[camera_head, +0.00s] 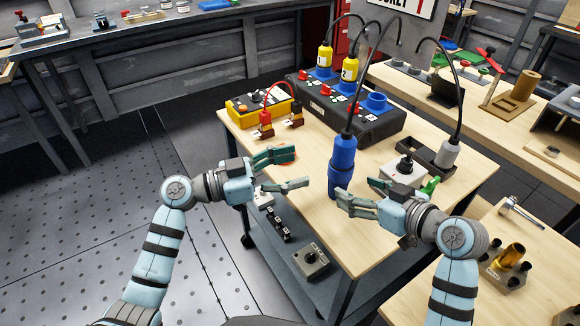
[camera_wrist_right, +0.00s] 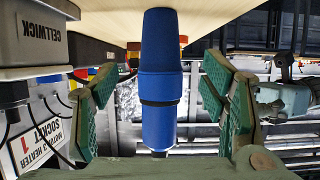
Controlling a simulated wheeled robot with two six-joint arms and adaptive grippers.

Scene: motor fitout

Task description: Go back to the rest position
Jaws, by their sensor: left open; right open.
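My left gripper (camera_head: 302,168) is open and empty, over the front left edge of the wooden table (camera_head: 425,225). My right gripper (camera_head: 354,189) is open, with its fingers pointing left beside the lower part of a blue plug (camera_head: 342,160). The plug is upright near the table's front edge, with a dark cable from its top. In the right wrist view the blue plug (camera_wrist_right: 160,85) shows between the two spread green fingers of the right gripper (camera_wrist_right: 165,75), with visible gaps on both sides. The fingers do not appear to touch it.
A black box (camera_head: 345,110) with blue sockets and two yellow plugs stands behind. A yellow box (camera_head: 262,102) is behind left. A white box (camera_head: 404,170) and a grey plug (camera_head: 448,153) stand close to my right gripper. Cables arch overhead. Floor is open at left.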

